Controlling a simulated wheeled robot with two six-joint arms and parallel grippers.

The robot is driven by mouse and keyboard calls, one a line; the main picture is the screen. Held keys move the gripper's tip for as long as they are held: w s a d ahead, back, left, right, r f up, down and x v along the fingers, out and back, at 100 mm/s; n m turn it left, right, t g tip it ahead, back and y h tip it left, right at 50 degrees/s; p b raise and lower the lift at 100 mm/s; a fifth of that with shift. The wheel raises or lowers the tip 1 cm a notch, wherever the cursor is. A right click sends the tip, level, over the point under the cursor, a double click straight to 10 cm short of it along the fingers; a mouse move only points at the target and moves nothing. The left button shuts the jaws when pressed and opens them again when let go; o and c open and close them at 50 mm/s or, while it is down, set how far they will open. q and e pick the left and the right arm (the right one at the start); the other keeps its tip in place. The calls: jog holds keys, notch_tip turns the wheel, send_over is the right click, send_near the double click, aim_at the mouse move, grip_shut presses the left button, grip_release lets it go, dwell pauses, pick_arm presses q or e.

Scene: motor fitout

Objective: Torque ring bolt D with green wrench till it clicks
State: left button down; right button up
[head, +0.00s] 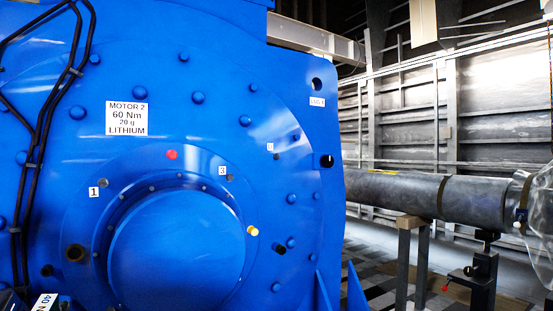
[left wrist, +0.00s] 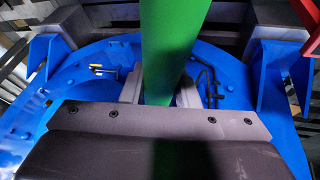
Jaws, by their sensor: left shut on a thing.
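My left gripper (left wrist: 159,93) is shut on the green wrench (left wrist: 175,45), whose thick green shaft runs up out of the left wrist view. The wrench's working end is hidden there, and neither gripper shows in the head view. The big blue motor (head: 265,95) fills the left of the head view, with a label reading MOTOR 2, 60 Nm, 20 g, LITHIUM. Around its round hub are bolt spots, with small tags 1 and 3 beside two of them. A red plug (head: 172,155) and a yellow plug (head: 252,230) stand out. I see no readable tag D.
Black cables (head: 42,110) run down the motor's left side. A white tag reading 40 N (head: 45,302) shows at the bottom left edge. A grey shaft (head: 395,192) on stands lies to the right. In the left wrist view, blue brackets (left wrist: 275,75) flank the wrench.

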pick_arm(q)
jog(key=shift+r, duration=0.15)
